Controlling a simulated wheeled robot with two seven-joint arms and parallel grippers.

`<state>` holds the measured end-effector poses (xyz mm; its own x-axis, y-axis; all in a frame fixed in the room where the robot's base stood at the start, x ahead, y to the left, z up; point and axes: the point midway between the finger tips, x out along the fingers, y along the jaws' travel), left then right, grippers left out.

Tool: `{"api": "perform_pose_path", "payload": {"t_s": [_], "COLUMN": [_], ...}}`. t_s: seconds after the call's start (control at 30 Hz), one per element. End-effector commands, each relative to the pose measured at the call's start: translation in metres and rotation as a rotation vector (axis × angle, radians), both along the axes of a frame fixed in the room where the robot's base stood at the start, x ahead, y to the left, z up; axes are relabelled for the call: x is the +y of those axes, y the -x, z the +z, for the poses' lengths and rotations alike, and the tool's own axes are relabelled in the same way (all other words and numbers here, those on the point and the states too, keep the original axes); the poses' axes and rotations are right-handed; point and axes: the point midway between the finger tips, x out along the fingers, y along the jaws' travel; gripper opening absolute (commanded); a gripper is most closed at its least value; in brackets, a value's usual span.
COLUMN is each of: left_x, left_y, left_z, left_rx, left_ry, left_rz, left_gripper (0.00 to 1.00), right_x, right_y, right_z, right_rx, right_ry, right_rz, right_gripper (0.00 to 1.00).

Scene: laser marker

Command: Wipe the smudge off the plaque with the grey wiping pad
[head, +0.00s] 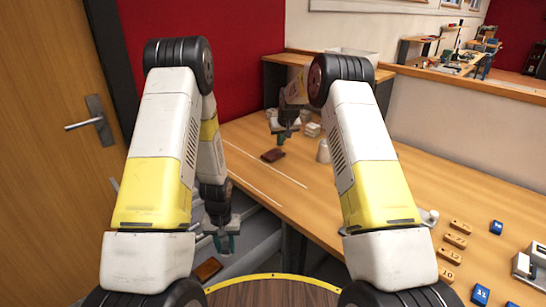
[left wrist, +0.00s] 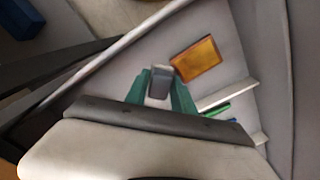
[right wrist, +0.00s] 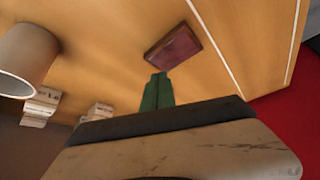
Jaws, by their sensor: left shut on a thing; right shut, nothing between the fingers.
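My left gripper (head: 224,243) hangs low, left of the table, shut on a small grey block, which looks like the wiping pad (left wrist: 159,84). An orange-brown rectangular plate (head: 207,269), perhaps the plaque, lies on a grey surface below the table top. In the left wrist view the plate (left wrist: 196,59) is just beyond and right of the fingertips, apparently apart from the pad. I cannot make out a smudge. My right gripper (right wrist: 157,92) is shut and empty above the table. A dark red-brown block (right wrist: 173,48) lies on the table just beyond its fingertips.
A white cup (head: 323,152) and small white blocks (head: 312,130) stand near my right gripper on the table (head: 255,135). Several wooden number tags (head: 455,240), blue blocks (head: 481,295) and a grey machine (head: 530,265) are at the right. A door (head: 60,60) is at the left.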

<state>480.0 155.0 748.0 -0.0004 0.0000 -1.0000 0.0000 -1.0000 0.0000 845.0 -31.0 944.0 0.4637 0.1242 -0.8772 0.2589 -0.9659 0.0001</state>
Motion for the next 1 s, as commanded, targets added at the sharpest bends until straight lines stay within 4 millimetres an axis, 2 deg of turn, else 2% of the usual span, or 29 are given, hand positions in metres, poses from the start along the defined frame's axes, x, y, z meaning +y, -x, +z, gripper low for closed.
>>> {"api": "perform_pose_path", "payload": {"t_s": [0.1,0.3,1.0], "left_x": [0.0,0.0,0.0], "left_y": [0.0,0.0,0.0], "left_z": [0.0,0.0,0.0], "left_rx": [0.0,0.0,0.0], "left_ry": [0.0,0.0,0.0], "left_rz": [0.0,0.0,0.0], "left_gripper": [0.0,0.0,0.0], "right_x": [0.0,0.0,0.0], "right_y": [0.0,0.0,0.0], "right_z": [-0.015,-0.027,-0.027], "right_rx": [0.003,0.001,0.001], "right_ry": [0.001,0.0,0.0], "right_rz": [0.0,0.0,0.0], "right_gripper": [0.0,0.0,0.0]}}
